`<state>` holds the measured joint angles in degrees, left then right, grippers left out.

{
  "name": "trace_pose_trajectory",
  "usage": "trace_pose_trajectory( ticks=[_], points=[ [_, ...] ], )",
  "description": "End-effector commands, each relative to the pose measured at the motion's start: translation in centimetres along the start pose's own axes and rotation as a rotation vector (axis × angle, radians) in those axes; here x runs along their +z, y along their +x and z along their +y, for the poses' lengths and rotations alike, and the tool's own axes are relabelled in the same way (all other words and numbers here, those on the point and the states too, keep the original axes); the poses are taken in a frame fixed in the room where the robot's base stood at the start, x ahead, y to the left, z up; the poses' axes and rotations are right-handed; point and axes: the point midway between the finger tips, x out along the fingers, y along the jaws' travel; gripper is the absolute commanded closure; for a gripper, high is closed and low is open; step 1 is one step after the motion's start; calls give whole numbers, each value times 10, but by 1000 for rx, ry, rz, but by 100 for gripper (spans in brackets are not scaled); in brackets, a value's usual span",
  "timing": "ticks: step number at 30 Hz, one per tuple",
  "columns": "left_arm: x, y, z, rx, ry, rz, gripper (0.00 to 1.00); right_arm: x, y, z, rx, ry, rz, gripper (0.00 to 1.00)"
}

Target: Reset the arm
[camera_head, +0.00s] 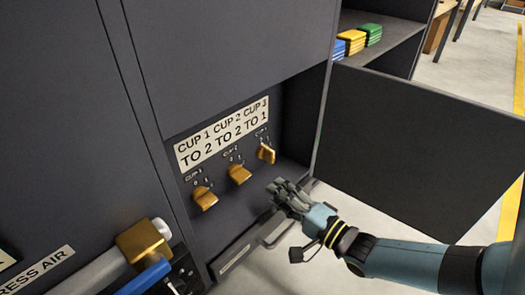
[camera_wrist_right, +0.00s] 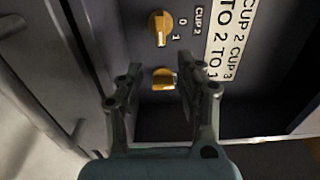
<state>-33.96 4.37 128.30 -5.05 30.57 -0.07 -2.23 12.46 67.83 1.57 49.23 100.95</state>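My right gripper (camera_head: 279,186) is in front of the dark cabinet panel, below and right of the cup 3 knob (camera_head: 266,153). In the right wrist view the gripper (camera_wrist_right: 157,72) is open, with its two fingers spread. The cup 3 knob also shows there between the fingertips (camera_wrist_right: 163,79); in the head view it is clear of them. The cup 2 knob (camera_head: 239,174) and cup 1 knob (camera_head: 204,198) are yellow too. My left gripper is not in view.
A label (camera_head: 221,135) reads cup 1 to 2, cup 2 to 2, cup 3 to 1. A dark open door (camera_head: 405,150) stands on the right. A yellow valve block (camera_head: 141,243) with pipes juts out at lower left. Colored stacks (camera_head: 356,40) sit on a shelf behind.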

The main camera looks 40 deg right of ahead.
Motion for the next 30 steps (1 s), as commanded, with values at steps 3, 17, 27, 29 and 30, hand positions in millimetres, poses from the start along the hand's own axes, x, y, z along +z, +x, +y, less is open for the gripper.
trace_pose_trajectory(
  ticks=[3, 17, 27, 29, 30],
  points=[
    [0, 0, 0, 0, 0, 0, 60, 0, -16, 0, 2, -1, 0, 63],
    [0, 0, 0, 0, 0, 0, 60, 0, -24, 0, 0, 0, 1, 63],
    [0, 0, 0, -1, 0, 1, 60, 1, -33, 4, 16, 2, 1, 63],
    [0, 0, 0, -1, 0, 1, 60, 4, -47, 10, 39, 8, 4, 63],
    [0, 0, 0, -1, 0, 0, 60, 9, -60, 12, 55, 17, 5, 63]
  ],
)
